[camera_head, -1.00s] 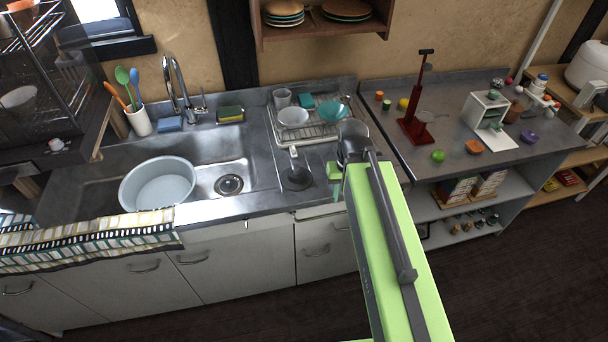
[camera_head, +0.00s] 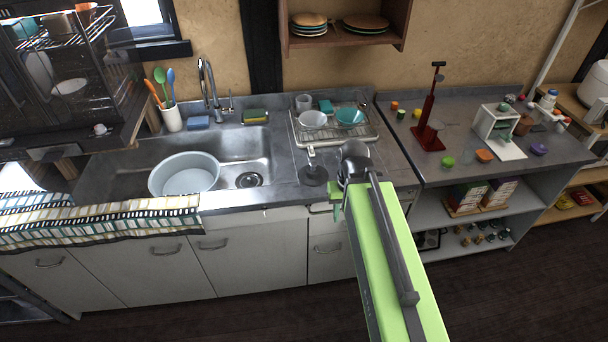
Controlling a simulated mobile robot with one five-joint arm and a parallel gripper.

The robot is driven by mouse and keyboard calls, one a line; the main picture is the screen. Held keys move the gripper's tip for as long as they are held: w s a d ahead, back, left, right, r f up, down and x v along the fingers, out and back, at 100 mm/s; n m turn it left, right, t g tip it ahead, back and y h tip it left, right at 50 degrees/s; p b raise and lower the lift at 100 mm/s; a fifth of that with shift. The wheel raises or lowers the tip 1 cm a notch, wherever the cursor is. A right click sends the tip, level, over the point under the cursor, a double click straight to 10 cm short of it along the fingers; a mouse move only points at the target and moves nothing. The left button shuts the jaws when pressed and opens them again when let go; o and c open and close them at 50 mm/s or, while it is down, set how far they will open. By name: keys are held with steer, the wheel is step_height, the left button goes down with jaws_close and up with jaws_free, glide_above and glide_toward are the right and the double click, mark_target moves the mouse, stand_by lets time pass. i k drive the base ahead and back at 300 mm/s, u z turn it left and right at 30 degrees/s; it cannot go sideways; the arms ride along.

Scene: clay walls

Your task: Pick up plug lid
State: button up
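A dark round disc with a small upright pale knob (camera_head: 313,174), which looks like the plug lid, lies on the steel counter right of the sink, in front of the dish rack. My green arm reaches in from the bottom of the picture. My gripper (camera_head: 338,194) is at the counter's front edge, just right of the disc and apart from it in the picture. My dark wrist part and arm hide most of the gripper, so its opening cannot be seen. The sink drain (camera_head: 249,180) shows in the basin.
A pale round basin (camera_head: 185,176) sits in the sink. The dish rack (camera_head: 335,130) with bowls stands behind the disc. A striped cloth (camera_head: 100,220) hangs over the left front edge. A red stand (camera_head: 428,125) and small items stand on the right counter. The dark floor (camera_head: 500,290) at right is clear.

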mark_target(310, 176)
steer(key=u, duration=5.3)
steer(key=i, duration=0.15)
steer(key=z, duration=1.95)
steer(key=k, duration=0.85)
steer(key=z, duration=1.55)
steer(key=i, duration=1.05)
steer(key=u, duration=0.2)
